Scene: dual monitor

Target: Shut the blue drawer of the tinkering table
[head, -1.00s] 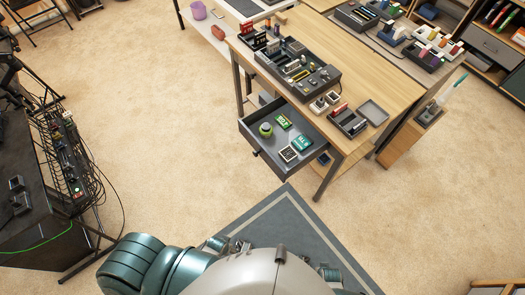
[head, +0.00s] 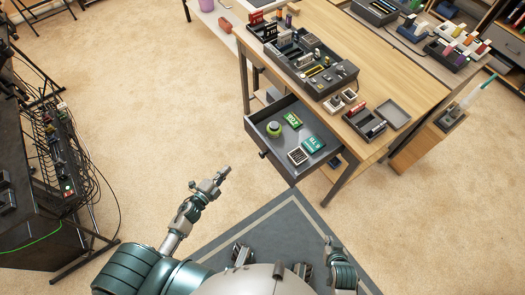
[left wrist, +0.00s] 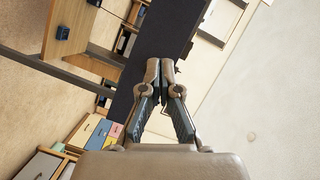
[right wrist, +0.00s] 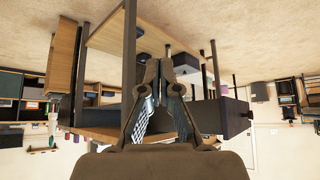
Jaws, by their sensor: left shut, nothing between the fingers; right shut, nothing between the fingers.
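The drawer (head: 262,140) of the wooden tinkering table (head: 405,82) looks dark blue-grey and stands pulled out at the table's left end. A small dark knob (head: 263,154) is on its front. My left gripper (head: 222,174) is shut and empty, in the air to the lower left of the drawer, apart from it in the head view. In the left wrist view a dark panel (left wrist: 165,35), probably the drawer, lies beyond the fingertips (left wrist: 160,68). My right gripper (head: 328,243) is shut and empty, low over the mat; the right wrist view shows its closed fingers (right wrist: 159,68).
The drawer holds a green round item (head: 273,129), green boxes (head: 312,144) and a small white-and-dark item (head: 298,156). A black tool organizer (head: 318,75) sits on the table. A table leg (head: 338,185) stands right of the drawer. A cable-covered rack (head: 62,165) is at left; carpet between is clear.

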